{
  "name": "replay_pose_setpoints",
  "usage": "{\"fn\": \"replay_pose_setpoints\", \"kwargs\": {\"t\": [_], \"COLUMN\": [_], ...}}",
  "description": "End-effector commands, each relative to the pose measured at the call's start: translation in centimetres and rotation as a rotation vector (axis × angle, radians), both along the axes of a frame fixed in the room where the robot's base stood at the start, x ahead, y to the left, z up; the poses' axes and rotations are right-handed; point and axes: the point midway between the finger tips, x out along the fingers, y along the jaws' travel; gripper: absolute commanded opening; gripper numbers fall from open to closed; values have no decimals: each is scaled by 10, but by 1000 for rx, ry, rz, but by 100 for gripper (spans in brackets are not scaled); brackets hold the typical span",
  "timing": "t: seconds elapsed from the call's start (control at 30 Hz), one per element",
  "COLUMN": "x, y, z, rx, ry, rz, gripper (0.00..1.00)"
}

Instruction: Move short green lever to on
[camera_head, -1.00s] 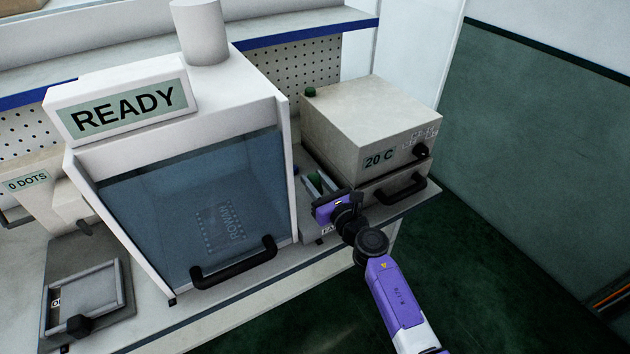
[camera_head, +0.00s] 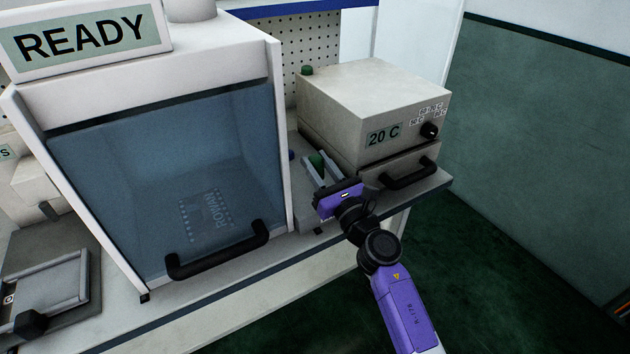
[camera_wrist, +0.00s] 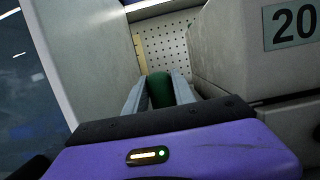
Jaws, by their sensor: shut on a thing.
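The short green lever (camera_head: 317,160) stands on the bench in the gap between the glass-fronted machine and the beige oven. In the wrist view its rounded green body (camera_wrist: 160,90) is upright between my two grey fingers. My gripper (camera_head: 319,164) is shut on it, with a finger on each side. The lever's base is hidden behind my purple gripper body, and I cannot read any on or off marking.
The machine (camera_head: 150,90) with a READY sign and black front handle stands close on the left. The oven (camera_head: 370,100), reading 20 C, stands close on the right, with a drawer handle below. A blue knob (camera_head: 291,155) is just left of the lever.

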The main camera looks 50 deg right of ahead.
Motion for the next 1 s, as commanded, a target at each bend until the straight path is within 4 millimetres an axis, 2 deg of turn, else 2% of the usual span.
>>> {"fn": "replay_pose_setpoints", "kwargs": {"t": [0.03, 0.5, 1.0], "x": [-2, -15, -21], "y": [1, 4, 6], "z": [-11, -8, -2], "rx": [-6, -51, -71], "ry": [-19, -176, -245], "rz": [0, 0, 0], "gripper": [0, 0, 0]}}
